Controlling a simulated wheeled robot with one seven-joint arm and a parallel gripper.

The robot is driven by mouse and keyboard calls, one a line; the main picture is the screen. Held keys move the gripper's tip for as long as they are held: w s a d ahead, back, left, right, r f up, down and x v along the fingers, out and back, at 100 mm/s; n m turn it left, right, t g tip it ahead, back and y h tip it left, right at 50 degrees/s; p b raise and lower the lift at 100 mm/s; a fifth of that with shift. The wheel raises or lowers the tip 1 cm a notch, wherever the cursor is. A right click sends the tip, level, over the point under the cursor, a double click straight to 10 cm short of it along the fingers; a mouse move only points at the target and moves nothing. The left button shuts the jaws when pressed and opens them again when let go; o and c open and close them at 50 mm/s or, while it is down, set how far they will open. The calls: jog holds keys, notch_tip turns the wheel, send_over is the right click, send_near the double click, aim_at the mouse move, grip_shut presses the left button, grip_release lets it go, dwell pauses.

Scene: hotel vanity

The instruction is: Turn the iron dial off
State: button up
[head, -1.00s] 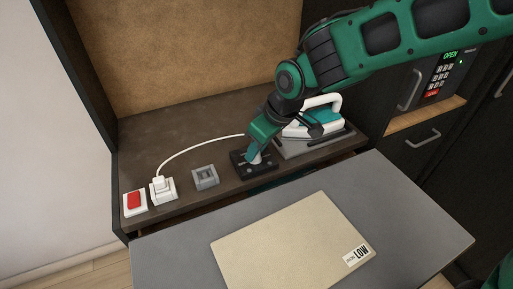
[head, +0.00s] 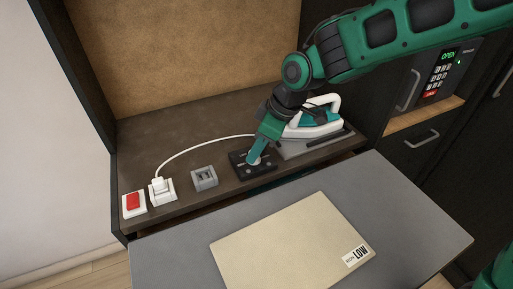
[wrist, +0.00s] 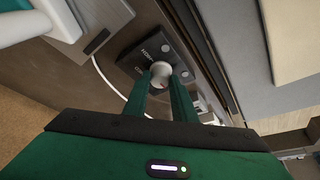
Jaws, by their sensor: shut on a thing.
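The iron dial is a pale round knob (wrist: 160,70) on a black square plate, seen in the wrist view. The plate (head: 240,158) lies on the dark wooden shelf in the head view, where my fingers hide most of the knob. My gripper (wrist: 164,78) is shut on the knob, one finger on each side of it. The gripper also shows in the head view (head: 256,159), reaching down onto the plate. White lettering on the plate is only partly readable, so I cannot tell the setting. The teal and white iron (head: 318,120) rests on its grey stand, just right of the plate.
A grey socket block (head: 204,178), a white plug with its cord (head: 162,190) and a red switch (head: 133,202) sit left of the plate. A grey board (head: 420,235) with a beige card (head: 290,245) marked "LOW" lies in front. A safe reading "OPEN" (head: 438,75) is at the right.

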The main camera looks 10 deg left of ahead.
jog(key=shift+w+d, duration=0.1)
jog(key=shift+d, duration=0.05)
jog(key=o, duration=1)
jog(key=v, duration=1)
jog(key=shift+r, duration=0.35)
